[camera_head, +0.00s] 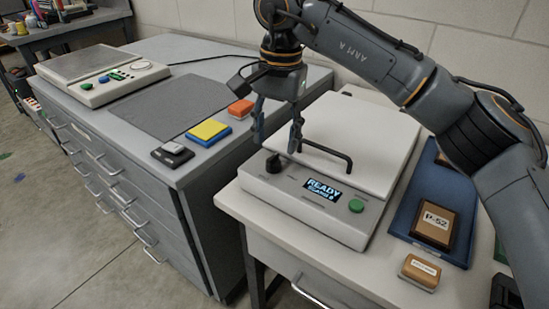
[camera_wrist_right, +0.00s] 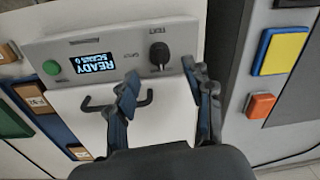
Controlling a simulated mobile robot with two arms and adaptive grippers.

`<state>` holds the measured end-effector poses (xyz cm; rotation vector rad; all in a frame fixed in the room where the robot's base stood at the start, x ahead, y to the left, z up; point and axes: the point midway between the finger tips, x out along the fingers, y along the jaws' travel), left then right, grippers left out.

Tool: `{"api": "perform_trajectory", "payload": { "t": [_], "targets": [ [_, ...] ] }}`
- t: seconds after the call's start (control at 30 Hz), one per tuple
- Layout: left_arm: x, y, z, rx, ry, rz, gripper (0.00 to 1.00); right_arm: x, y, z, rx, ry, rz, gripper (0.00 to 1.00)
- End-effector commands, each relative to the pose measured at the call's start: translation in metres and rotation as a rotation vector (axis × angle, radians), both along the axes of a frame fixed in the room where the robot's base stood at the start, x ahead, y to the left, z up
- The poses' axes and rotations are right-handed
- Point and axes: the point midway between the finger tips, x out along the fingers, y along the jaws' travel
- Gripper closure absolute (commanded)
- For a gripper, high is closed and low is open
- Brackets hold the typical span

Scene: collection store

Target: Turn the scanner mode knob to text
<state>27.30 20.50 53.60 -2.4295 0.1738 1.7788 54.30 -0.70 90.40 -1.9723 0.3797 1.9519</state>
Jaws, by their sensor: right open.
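The scanner (camera_head: 315,215) is a pale box with a white lid on the right-hand bench. Its mode knob (camera_head: 273,163) is small and black, at the left of the front panel. In the right wrist view the knob (camera_wrist_right: 160,53) shows with small labels around it; one seems to read TEXT. I cannot tell which label it points at. My right gripper (camera_head: 278,141) is open above the scanner's left side, near the knob. In the wrist view its fingers (camera_wrist_right: 161,72) sit either side of the knob's line, apart from it. My left gripper is not in view.
A black handle (camera_head: 328,152) on the scanner lid is close to my right fingers. A lit display (camera_head: 323,190) reads READY, with a green button (camera_head: 356,206) beside it. A blue tray (camera_head: 405,222) with boxes lies right. Yellow (camera_head: 208,130) and orange (camera_head: 240,108) blocks lie left.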

Motion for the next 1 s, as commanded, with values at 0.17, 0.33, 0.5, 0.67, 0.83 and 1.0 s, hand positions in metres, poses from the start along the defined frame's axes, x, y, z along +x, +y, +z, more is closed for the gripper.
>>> {"api": "perform_trajectory", "payload": {
  "t": [0.17, 0.33, 0.5, 0.67, 0.83, 1.0],
  "targets": [
    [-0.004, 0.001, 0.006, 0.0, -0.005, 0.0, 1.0, 0.001, 0.001, -0.033, 0.0, 0.001, 0.0, 0.48],
    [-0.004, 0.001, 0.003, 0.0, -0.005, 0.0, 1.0, 0.001, 0.002, -0.047, 0.0, 0.001, 0.0, 0.48],
    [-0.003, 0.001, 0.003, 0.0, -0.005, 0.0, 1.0, 0.001, 0.003, -0.051, 0.001, 0.0, 0.0, 0.48],
    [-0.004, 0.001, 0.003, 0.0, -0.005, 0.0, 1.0, 0.001, 0.003, -0.05, 0.0, 0.0, 0.0, 0.48],
    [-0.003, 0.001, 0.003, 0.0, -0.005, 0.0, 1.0, 0.001, 0.003, -0.05, 0.0, 0.0, 0.0, 0.79],
    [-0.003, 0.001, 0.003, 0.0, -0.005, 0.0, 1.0, 0.001, 0.003, -0.05, 0.0, 0.0, 0.0, 1.0]
  ]
}}
